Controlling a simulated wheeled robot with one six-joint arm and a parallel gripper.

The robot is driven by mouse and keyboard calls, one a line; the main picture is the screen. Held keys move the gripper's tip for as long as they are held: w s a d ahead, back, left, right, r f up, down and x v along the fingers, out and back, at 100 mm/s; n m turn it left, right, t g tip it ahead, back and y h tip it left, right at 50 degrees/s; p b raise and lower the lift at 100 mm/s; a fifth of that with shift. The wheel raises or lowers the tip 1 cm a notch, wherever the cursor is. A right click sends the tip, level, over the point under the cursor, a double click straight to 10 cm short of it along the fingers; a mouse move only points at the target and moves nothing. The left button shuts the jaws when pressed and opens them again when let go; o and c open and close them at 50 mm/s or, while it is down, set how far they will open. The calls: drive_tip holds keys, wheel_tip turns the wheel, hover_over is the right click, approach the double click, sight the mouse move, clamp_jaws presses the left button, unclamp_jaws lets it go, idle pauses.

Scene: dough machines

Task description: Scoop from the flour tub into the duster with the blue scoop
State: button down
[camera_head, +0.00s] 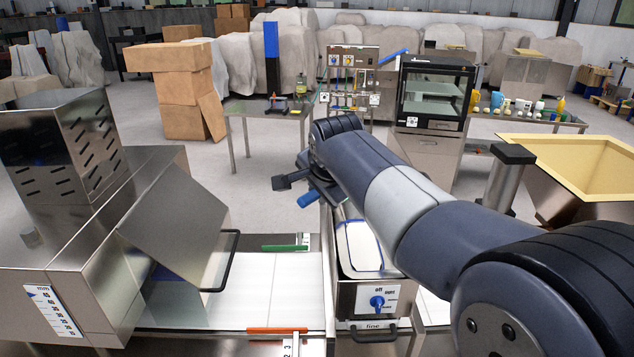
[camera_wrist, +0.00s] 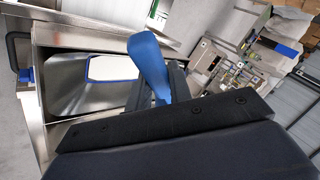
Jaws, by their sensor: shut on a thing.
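My gripper (camera_head: 297,188) is shut on the blue scoop, whose blue end (camera_head: 308,199) sticks out below the fingers in the head view. In the wrist view the blue scoop (camera_wrist: 148,62) stands out beyond the dark fingers (camera_wrist: 160,90); I cannot tell whether it carries flour. The duster (camera_head: 346,300) is a steel box with a blue knob and a "fine" label, below and right of the gripper. A white, blue-edged area (camera_head: 360,245) lies in its open top and seems to show in the wrist view (camera_wrist: 112,68). I cannot make out the flour tub for certain.
A steel machine (camera_head: 75,240) with a sloped guard stands at left, beside a white belt (camera_head: 270,280). My arm covers much of the right side. A steel hopper (camera_head: 545,190) with a pale yellow inside stands at far right. Tables, cardboard boxes and an oven (camera_head: 435,95) stand behind.

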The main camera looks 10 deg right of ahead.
drive_tip(key=shift+s+f, duration=0.2)
drive_tip(key=shift+f, duration=0.45)
drive_tip(key=t+y, duration=0.1)
drive_tip(key=f+t, duration=0.1)
drive_tip(key=shift+s+d+f+m+t+y, duration=0.15)
drive_tip(key=shift+f+m+t+y, duration=0.15)
drive_tip(key=shift+y, duration=0.1)
drive_tip(key=shift+s+d+f+b, duration=0.15)
drive_tip(key=shift+f+b, duration=0.35)
drive_tip(key=shift+b, duration=0.6)
drive_tip(key=t+b, duration=0.1)
drive_tip(key=b, duration=0.3)
drive_tip(key=y+b, duration=0.1)
drive_tip(key=b, duration=0.3)
drive_tip(key=shift+s+d+f+m+t, duration=0.1)
drive_tip(key=shift+f+m+t, duration=0.1)
drive_tip(key=shift+m+t, duration=0.15)
drive_tip(key=shift+r+b, duration=0.15)
drive_tip(key=shift+b, duration=0.15)
